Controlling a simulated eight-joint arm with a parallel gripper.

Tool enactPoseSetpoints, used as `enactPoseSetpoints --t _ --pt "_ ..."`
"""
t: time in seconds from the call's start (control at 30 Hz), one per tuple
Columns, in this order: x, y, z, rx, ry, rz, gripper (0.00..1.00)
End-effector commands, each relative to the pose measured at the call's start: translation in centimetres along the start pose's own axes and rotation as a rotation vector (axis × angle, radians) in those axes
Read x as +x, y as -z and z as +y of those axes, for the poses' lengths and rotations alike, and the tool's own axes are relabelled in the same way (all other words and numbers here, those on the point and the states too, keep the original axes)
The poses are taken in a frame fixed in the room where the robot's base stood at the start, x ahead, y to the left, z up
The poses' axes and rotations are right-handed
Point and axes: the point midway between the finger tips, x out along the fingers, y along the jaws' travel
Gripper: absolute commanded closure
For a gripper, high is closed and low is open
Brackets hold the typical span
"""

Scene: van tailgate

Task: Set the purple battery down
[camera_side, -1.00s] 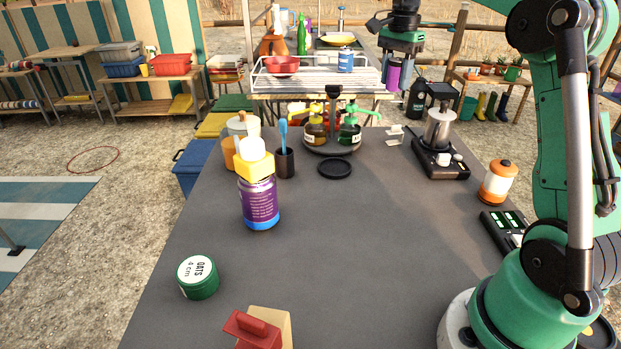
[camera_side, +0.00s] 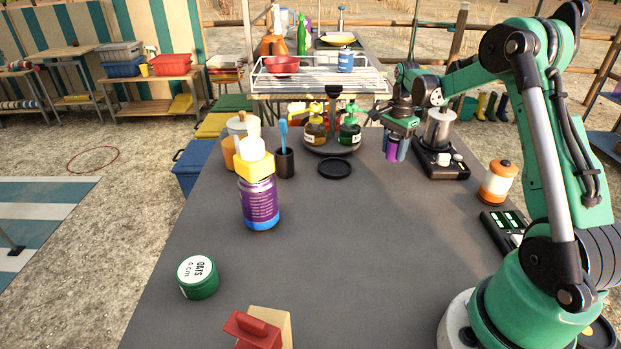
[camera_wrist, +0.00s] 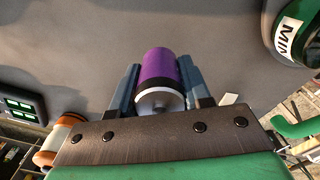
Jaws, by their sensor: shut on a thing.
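The purple battery (camera_side: 392,150) is a small cylinder with a dark band and a pale end. My gripper (camera_side: 396,152) is shut on it, at the back right of the grey table, just left of the black device with a metal pot. In the wrist view the battery (camera_wrist: 163,75) sits between the two blue-grey fingers of my gripper (camera_wrist: 160,90). I cannot tell whether its lower end touches the table.
The black device with the metal pot (camera_side: 439,130) stands close on the right. Pump bottles (camera_side: 348,134) stand to the left, with a round black coaster (camera_side: 335,169) before them. An orange-and-white jar (camera_side: 498,183) is farther right. The middle of the grey table (camera_side: 345,250) is clear.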

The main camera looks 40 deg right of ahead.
Motion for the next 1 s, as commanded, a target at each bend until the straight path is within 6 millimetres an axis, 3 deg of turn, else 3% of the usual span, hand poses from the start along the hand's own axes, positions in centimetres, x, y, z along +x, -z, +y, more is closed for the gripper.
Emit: enactPoseSetpoints --t 0.23,0.63,0.67,0.77,1.0 --pt "3.4 0.0 0.0 0.0 0.0 0.0 1.0" --pt "4.0 0.0 0.0 0.0 0.0 0.0 1.0" --pt "4.0 0.0 0.0 0.0 0.0 0.0 0.55" --pt "4.0 0.0 0.0 0.0 0.0 0.0 0.26" --pt "4.0 0.0 0.0 0.0 0.0 0.0 0.26"
